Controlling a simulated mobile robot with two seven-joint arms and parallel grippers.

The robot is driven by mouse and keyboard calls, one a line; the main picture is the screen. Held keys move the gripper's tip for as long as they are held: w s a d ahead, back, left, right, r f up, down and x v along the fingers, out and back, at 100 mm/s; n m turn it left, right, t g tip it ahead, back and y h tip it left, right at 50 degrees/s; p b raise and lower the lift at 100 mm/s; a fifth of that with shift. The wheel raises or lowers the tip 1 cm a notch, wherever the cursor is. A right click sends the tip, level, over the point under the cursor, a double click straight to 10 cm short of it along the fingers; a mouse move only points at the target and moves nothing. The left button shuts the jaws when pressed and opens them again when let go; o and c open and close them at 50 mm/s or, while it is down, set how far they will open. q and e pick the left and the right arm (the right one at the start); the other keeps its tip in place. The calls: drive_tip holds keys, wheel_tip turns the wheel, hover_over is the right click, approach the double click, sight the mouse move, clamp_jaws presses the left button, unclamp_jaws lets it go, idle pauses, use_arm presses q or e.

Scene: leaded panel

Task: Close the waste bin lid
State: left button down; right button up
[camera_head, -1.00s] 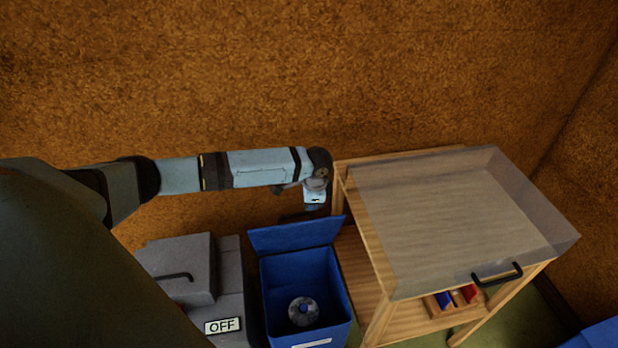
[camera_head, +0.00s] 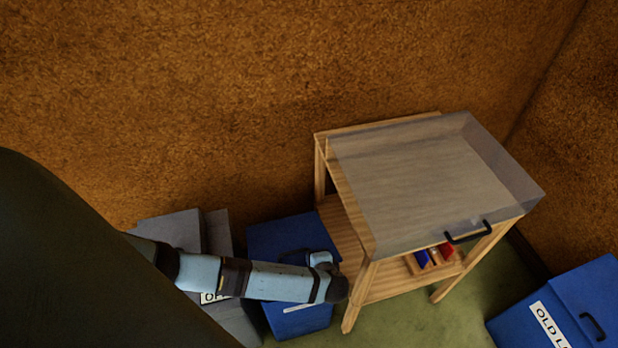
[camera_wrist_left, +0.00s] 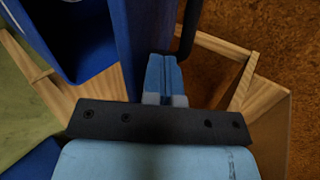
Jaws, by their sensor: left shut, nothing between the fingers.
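The blue waste bin (camera_head: 312,320) stands on the floor between the grey box and the wooden table. Its blue lid (camera_head: 277,238) is swung forward over the mouth, outer face up, and the head view no longer shows the inside. In the left wrist view the lid (camera_wrist_left: 143,30) shows as a narrow blue strip with a black handle beside it; a dark blue recess lies to its left. My left gripper (camera_wrist_left: 163,65) is shut and empty, close to the lid; contact is unclear. My right gripper is not in view.
The wooden table (camera_head: 365,255) with a clear hood (camera_head: 420,185) stands right of the bin, close to my left wrist. A grey box (camera_head: 175,230) is at the left. Another blue box (camera_head: 570,310) stands at the far right. Green floor is free between.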

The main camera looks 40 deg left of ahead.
use_arm(q)
wheel_tip(320, 180, down, 8)
drive_tip(key=s+d+b, duration=0.1)
drive_tip(key=d+b, duration=0.1)
drive_tip(key=b, duration=0.1)
drive_tip(key=shift+s+r, duration=0.2)
drive_tip(key=shift+s, duration=0.1)
drive_tip(key=shift+r, duration=0.1)
